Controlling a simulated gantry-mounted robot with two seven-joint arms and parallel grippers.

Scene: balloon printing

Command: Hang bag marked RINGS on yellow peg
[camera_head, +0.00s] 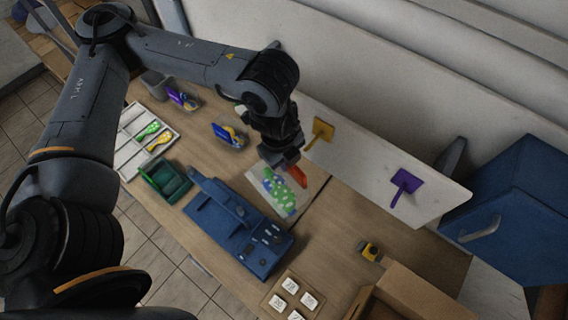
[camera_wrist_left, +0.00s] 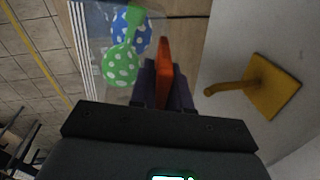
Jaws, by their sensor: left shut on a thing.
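My left gripper (camera_head: 284,160) is shut on the orange header (camera_head: 297,176) of a clear bag (camera_head: 288,210) holding green and blue spotted balloons. In the left wrist view the orange header (camera_wrist_left: 164,72) stands edge-on between the fingers (camera_wrist_left: 160,85), with the bag (camera_wrist_left: 122,60) on its left. No RINGS lettering can be read. The yellow peg (camera_head: 319,131) sticks out of the white board, right of and beyond the gripper; it also shows in the left wrist view (camera_wrist_left: 262,86), right of the header and apart from it. My right gripper is not in view.
A purple peg (camera_head: 404,184) is farther right on the white board (camera_head: 345,160). Below the bag is a blue machine (camera_head: 225,222). A green tray (camera_head: 165,181), a white tray (camera_head: 132,168), a cardboard box (camera_head: 410,295) and a yellow tape measure (camera_head: 369,251) are around.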

